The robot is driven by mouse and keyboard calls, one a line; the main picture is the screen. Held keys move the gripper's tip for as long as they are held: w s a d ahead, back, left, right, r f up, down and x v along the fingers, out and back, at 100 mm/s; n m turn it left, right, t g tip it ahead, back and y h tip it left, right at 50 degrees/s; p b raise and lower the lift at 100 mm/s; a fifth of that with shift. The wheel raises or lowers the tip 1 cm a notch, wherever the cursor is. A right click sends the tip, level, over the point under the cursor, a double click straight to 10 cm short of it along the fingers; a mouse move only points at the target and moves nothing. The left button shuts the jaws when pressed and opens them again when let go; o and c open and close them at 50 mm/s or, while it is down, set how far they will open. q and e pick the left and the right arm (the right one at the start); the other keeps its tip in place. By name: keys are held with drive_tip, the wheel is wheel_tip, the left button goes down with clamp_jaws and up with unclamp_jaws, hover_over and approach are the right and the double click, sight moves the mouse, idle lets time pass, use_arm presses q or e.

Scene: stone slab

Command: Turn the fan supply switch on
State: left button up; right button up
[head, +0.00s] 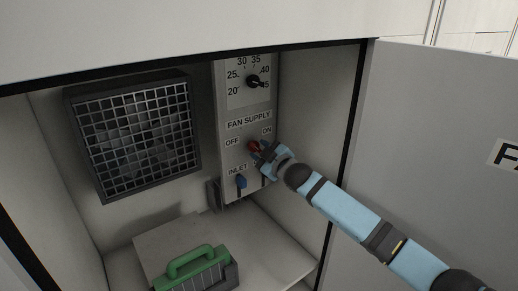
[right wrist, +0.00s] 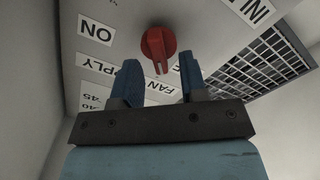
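The red fan supply switch (head: 254,146) is on the grey control panel (head: 232,108), below the FAN SUPPLY label, with OFF to its left and ON to its upper right. In the right wrist view the red switch (right wrist: 158,44) shows a round base and a narrow handle pointing down the picture, between the ON label and the partly hidden OFF label. My right gripper (head: 260,152) is close to the switch; in the wrist view its blue fingers (right wrist: 158,82) are open, one on each side below the handle. Contact cannot be told. My left gripper is not in view.
A fan grille (head: 135,135) is on the back wall. A green-handled object (head: 190,262) is at the bottom. The open door (head: 430,130) stands at right.

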drive_tip(key=shift+w+a, duration=0.35)
drive_tip(key=shift+w, duration=0.1)
clamp_jaws()
